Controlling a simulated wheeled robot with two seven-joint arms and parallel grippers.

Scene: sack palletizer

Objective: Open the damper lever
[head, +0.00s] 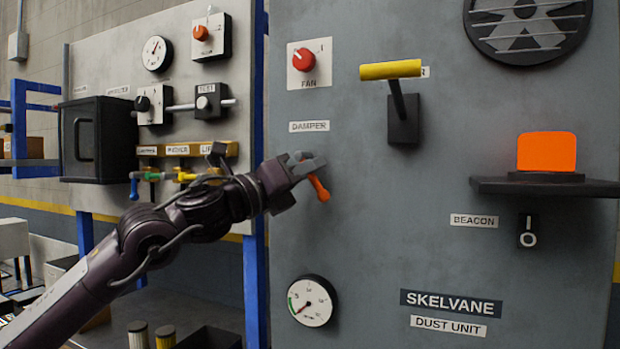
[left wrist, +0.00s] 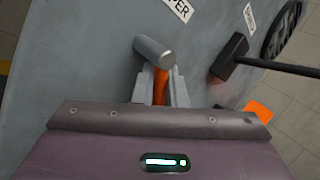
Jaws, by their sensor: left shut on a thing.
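The damper lever has an orange handle (head: 319,188) and a grey round hub. It sits on the grey panel below the "DAMPER" label (head: 309,126). In the head view the handle slants down to the right. My left gripper (head: 305,175) is at the lever, shut on the orange handle. In the left wrist view the orange handle (left wrist: 160,86) lies between the two grey fingers, with the grey hub (left wrist: 153,50) just beyond their tips. The fingers hide part of the lever. My right gripper is not in view.
A yellow-handled lever (head: 390,69) juts from the panel at upper right of the damper. A red fan knob (head: 303,59) is above, a gauge (head: 312,301) below. An orange beacon (head: 546,151) stands on a shelf at right. A blue post (head: 256,270) is left of the panel.

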